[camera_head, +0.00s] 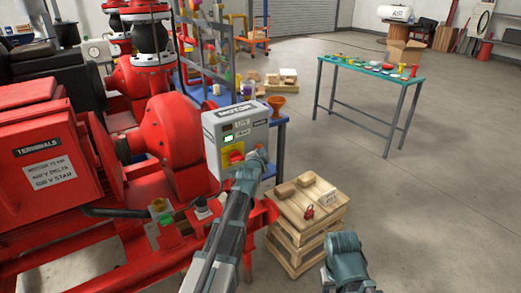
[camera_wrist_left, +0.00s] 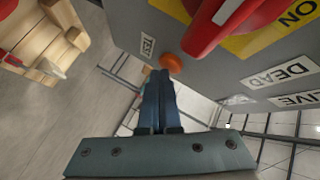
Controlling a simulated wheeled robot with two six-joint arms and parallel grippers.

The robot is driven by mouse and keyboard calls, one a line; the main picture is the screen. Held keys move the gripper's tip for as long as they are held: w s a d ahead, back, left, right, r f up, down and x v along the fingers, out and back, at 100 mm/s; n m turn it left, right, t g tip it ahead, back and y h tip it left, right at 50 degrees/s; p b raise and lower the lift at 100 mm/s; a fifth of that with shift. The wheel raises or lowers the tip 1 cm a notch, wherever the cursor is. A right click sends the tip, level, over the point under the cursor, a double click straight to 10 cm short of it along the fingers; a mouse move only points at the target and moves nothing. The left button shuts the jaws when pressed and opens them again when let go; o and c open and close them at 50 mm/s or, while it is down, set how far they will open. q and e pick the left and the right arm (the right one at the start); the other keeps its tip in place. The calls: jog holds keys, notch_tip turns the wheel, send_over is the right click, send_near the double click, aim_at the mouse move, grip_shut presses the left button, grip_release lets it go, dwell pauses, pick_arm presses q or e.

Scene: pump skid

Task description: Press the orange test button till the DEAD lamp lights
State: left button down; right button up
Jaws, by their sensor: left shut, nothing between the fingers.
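The grey motor box (camera_head: 235,135) carries a red handle on a yellow plate and small lamp windows. The orange test button (camera_wrist_left: 171,63) is on the box face beside a TEST label in the left wrist view. My left gripper (camera_wrist_left: 160,74) is shut and empty, its fingertips at the button's edge; I cannot tell whether they touch it. In the head view the gripper (camera_head: 259,154) is at the box's lower right and hides the button. The DEAD lamp (camera_head: 229,139) looks bright white; the window above it is dark. My right gripper (camera_head: 344,244) is low right, its fingers unclear.
A wooden crate (camera_head: 303,232) with small blocks and a red padlock-like item stands right of my left arm. Red pump machinery (camera_head: 170,135) fills the left. A green-topped table (camera_head: 362,66) stands farther back. The floor at the right is clear.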

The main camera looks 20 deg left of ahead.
dwell(0.5)
pick_arm(q)
jog(key=shift+s+d, duration=0.5)
jog(key=shift+d, duration=0.1)
jog(key=shift+s+d, duration=0.8)
jog(key=shift+d, duration=0.2)
jog(key=shift+s+d, duration=0.75)
jog(key=shift+d, duration=0.25)
jog(key=s+d+f+n+g+h+p, duration=0.1)
jog(key=s+d+f+n+g+p, duration=0.15)
jog(key=s+d+g+p, duration=0.35)
jog(key=s+d+f+n+g+p, duration=0.1)
jog(key=s+d+f, duration=0.25)
jog(key=s, duration=0.35)
jog(key=s+d+n+g+p, duration=0.1)
jog(key=s+d+g+p, duration=0.1)
jog(key=s, duration=0.8)
jog(key=s+d+r+n+g+p, duration=0.1)
jog(key=s+d+g+p, duration=0.2)
jog(key=s+g, duration=0.3)
jog(key=s+d, duration=0.1)
jog(key=s, duration=0.4)
jog(key=shift+d+n, duration=0.2)
jog(key=shift+n, duration=0.15)
